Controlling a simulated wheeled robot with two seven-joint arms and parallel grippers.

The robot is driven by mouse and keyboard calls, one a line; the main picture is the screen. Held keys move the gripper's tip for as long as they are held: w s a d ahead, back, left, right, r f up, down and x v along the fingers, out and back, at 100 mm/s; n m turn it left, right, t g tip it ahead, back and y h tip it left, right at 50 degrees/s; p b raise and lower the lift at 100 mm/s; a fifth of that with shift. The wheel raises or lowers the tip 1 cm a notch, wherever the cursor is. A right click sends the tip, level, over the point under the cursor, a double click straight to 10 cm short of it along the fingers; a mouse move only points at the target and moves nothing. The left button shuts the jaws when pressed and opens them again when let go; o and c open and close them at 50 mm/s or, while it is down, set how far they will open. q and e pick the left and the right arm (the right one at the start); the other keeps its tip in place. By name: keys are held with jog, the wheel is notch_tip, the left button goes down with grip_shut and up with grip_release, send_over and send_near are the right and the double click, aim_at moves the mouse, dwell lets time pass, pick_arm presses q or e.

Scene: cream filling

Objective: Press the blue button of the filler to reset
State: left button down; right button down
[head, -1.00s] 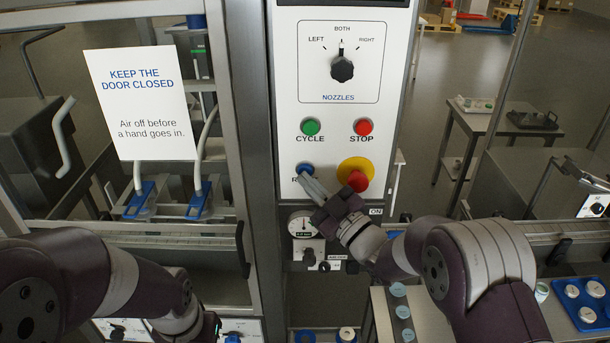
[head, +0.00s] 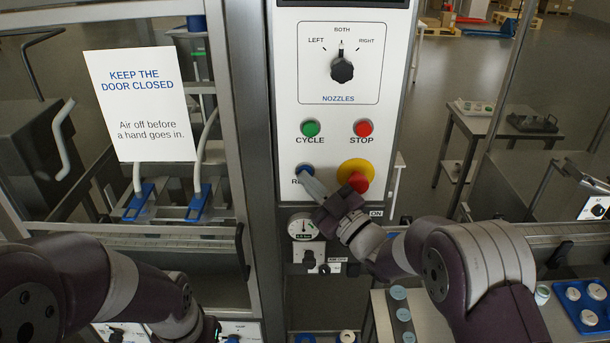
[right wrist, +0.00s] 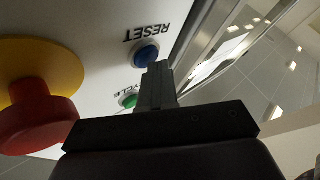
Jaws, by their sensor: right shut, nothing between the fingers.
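The blue RESET button (head: 305,169) is on the filler's white control panel (head: 290,120), left of the red and yellow stop knob. My right gripper (head: 306,176) is shut and empty, its fingertips at the lower edge of the blue button and covering part of the RESET label. In the right wrist view the fingertips (right wrist: 158,66) overlap the near edge of the blue button (right wrist: 146,52). I cannot tell whether they touch it or whether it is pressed in. My left gripper (head: 212,328) is mostly hidden at the bottom edge of the head view.
The red mushroom knob (head: 357,181) on its yellow ring (head: 349,168) stands out close beside my right gripper. The green CYCLE button (head: 311,128) and red STOP button (head: 363,128) are above. A pressure gauge (head: 302,227) is below. A glazed door with a sign (head: 140,105) is at left.

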dwell(0.5)
jog(key=shift+s, duration=0.8)
jog(key=shift+s+f+b, duration=0.1)
jog(key=shift+b, duration=0.2)
jog(key=s, duration=0.4)
jog(key=shift+s, duration=0.4)
